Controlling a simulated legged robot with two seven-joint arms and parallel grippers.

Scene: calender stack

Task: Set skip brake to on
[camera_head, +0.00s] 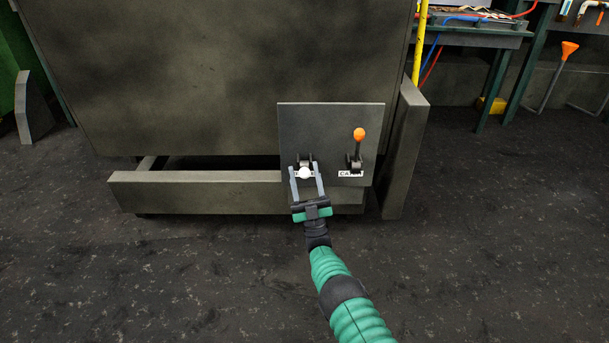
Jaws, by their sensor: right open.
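A dark square panel (330,122) on the front of the skip carries two levers. The left lever ends in a white round knob (305,173) and points out towards me. The right lever has an orange knob (359,134) and stands upright above a white label (350,174) that reads roughly "CA…", partly unclear. My right gripper (306,168) is open, with one finger on each side of the white knob. I cannot tell whether the fingers touch it. Any label under the left lever is hidden by the gripper, so I cannot read which lever is the skip brake. My left gripper is out of view.
The large grey skip (200,80) rises behind the panel, with a low frame beam (190,192) to its left and an upright plate (404,150) to its right. A workbench (480,36) stands at the back right. The dark floor (180,280) in front is clear.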

